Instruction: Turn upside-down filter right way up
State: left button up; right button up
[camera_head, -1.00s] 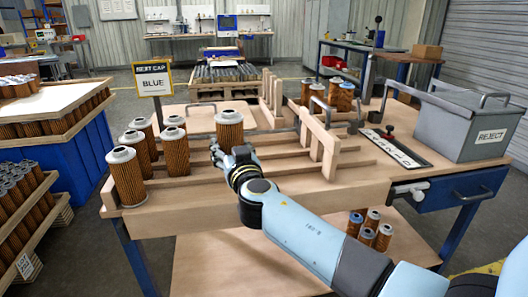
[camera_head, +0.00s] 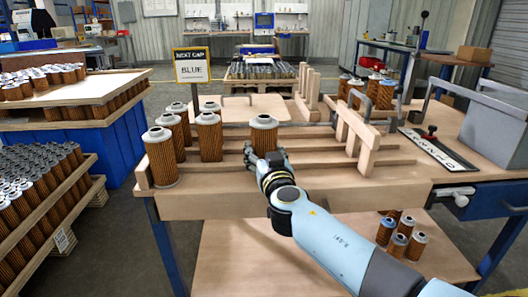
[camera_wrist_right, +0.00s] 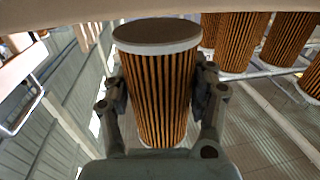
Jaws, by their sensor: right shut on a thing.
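My right gripper (camera_head: 266,161) is shut on a brown pleated filter (camera_head: 263,138) in the head view. The held filter is upright, with its light grey cap and raised centre upward. The gripper and wrist hide its lower end, so I cannot tell whether it touches the rack. In the right wrist view both fingers press the sides of the held filter (camera_wrist_right: 160,85), and its flat, plain end disc faces the camera. Several other capped filters (camera_head: 209,138) stand upright to its left on the wooden rack (camera_head: 320,158). My left gripper is not in view.
A sign (camera_head: 194,65) reading "BLUE" stands behind the filters. Wooden uprights (camera_head: 357,138) and a grey bin (camera_head: 492,118) are on the right. Several filters (camera_head: 396,246) stand on the lower shelf. The rack right of the held filter is clear up to the uprights.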

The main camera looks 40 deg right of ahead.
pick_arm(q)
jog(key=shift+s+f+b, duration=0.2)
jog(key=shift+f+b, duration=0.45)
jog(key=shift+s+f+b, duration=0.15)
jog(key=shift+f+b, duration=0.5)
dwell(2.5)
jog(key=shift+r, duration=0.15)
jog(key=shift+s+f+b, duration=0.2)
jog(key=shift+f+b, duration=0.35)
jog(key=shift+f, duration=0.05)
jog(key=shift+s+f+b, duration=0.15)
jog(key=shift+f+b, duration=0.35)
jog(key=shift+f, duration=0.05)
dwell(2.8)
